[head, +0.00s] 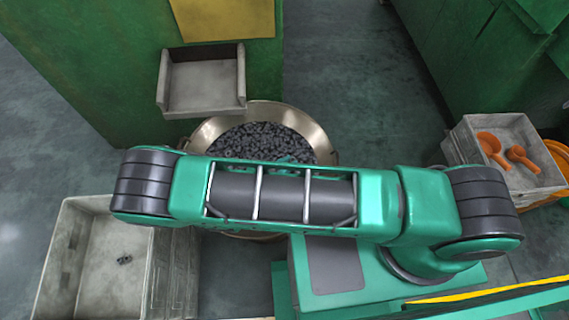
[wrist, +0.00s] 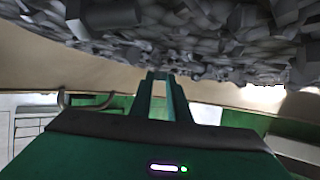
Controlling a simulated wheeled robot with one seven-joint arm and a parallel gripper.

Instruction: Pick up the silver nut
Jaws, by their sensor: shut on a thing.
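Many dark grey metal nuts (head: 262,140) fill a round metal basin (head: 318,133) beneath the chute. The heap of nuts also fills the top of the wrist view (wrist: 220,40), where single pieces overlap. In the wrist view my gripper (wrist: 160,75) reaches to the edge of the heap, its two narrow green fingers close together. It is shut on a nut, but the held piece cannot be told apart from the heap behind the fingertips. My arm hides my gripper and part of the basin in the head view.
A grey chute (head: 203,84) on a green machine (head: 100,60) hangs over the basin. A crate (head: 480,135) with orange scoops (head: 493,148) stands at right. Open floor (head: 345,75) lies between the machines.

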